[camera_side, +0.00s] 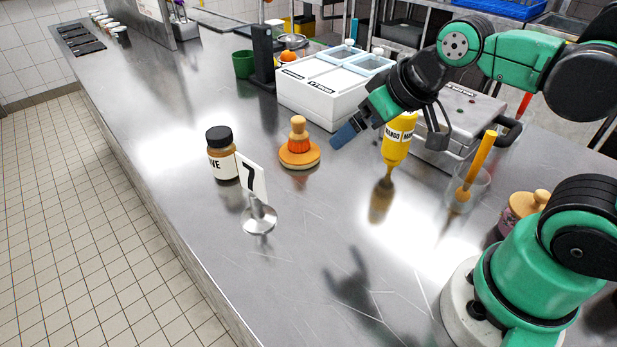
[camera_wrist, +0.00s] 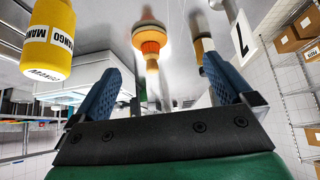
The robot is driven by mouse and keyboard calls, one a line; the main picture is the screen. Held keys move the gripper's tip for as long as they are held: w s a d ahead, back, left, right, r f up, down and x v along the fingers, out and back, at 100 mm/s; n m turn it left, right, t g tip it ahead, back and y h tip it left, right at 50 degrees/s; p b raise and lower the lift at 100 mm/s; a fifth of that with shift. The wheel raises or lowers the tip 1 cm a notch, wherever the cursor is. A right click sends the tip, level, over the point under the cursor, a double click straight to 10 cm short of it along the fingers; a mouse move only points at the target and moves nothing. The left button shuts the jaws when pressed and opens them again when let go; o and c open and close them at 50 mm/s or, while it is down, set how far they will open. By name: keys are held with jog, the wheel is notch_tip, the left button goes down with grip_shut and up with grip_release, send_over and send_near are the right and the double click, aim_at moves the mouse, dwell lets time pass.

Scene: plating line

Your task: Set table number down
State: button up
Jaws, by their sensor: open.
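The table number, a white card with a black 7 (camera_side: 251,176) on a round metal base (camera_side: 259,220), stands on the steel counter near its front-left edge. Its card also shows at the upper right of the wrist view (camera_wrist: 241,38), where the scene appears upside down. My gripper (camera_side: 344,134) has blue fingers and is open and empty above the counter, to the right of the table number and apart from it. In the wrist view the two fingers (camera_wrist: 162,68) are spread wide with nothing between their tips.
A jar with a black lid (camera_side: 222,154) stands just behind the table number. An orange and wooden piece (camera_side: 299,148) sits between it and my gripper. A yellow mango bottle (camera_side: 398,138) is close to my gripper's right. A white container (camera_side: 322,101) stands behind. The front counter is mostly clear.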

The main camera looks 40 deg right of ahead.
notch_tip(320, 180, up, 3)
jog(key=m+g+y, duration=0.6)
jog(key=m+y, duration=0.8)
jog(key=m, duration=0.1)
send_over(254, 185)
jog(key=d, duration=0.3)
jog(key=f+g+y, duration=0.1)
jog(key=f, duration=0.3)
jog(key=f+m+g+y, duration=0.1)
jog(key=f, duration=0.3)
jog(key=w+f+g+y, duration=0.1)
jog(key=f+y, duration=0.1)
jog(key=f, duration=0.2)
jog(key=shift+d+f+m, duration=0.3)
jog(key=shift+f+m, duration=0.1)
jog(key=shift+s+a+f, duration=0.1)
jog(key=shift+s+a, duration=0.05)
jog(key=shift+a, duration=1.25)
jog(key=shift+s+a, duration=0.15)
jog(key=shift+a, duration=1.2)
